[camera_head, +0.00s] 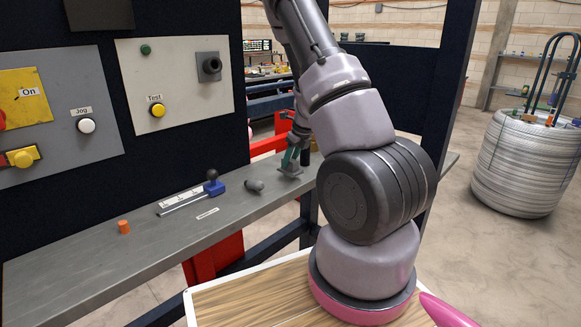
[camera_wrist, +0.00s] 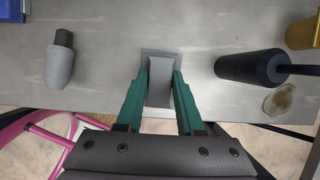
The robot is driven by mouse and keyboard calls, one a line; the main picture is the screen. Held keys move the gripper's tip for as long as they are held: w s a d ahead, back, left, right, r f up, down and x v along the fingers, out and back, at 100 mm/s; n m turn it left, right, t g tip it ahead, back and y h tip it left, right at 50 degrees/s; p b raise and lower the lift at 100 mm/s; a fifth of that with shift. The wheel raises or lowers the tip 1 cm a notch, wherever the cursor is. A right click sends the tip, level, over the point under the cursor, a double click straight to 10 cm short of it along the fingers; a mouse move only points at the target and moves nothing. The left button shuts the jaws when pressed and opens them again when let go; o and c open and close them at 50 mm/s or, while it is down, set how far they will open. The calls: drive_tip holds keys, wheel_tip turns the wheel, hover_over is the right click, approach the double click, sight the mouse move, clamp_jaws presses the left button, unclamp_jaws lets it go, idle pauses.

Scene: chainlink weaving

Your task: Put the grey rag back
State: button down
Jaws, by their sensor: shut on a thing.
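The grey rag (camera_wrist: 159,92) is between the green fingers of my gripper (camera_wrist: 160,78) in the wrist view. It shows as a narrow raised piece with a flat wider part at its far end, over the grey bench top. My gripper is shut on the raised piece. In the head view my gripper (camera_head: 291,157) is low over the bench near its back right part, and the rag (camera_head: 289,170) shows as a small dark grey shape under it. I cannot tell whether the rag's flat part touches the bench.
On the grey bench (camera_head: 95,250), a grey cylinder (camera_wrist: 60,62) lies left of my gripper, and a black-handled tool (camera_wrist: 250,67) lies right. A brownish patch (camera_wrist: 280,100) is beside the tool. A blue-ended ruler-like tool (camera_head: 190,196) and orange piece (camera_head: 124,227) are further left.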

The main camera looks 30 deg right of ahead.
drive_tip(key=shift+f, duration=1.15)
drive_tip(key=c, duration=0.5)
unclamp_jaws()
drive_tip(key=shift+f, duration=0.1)
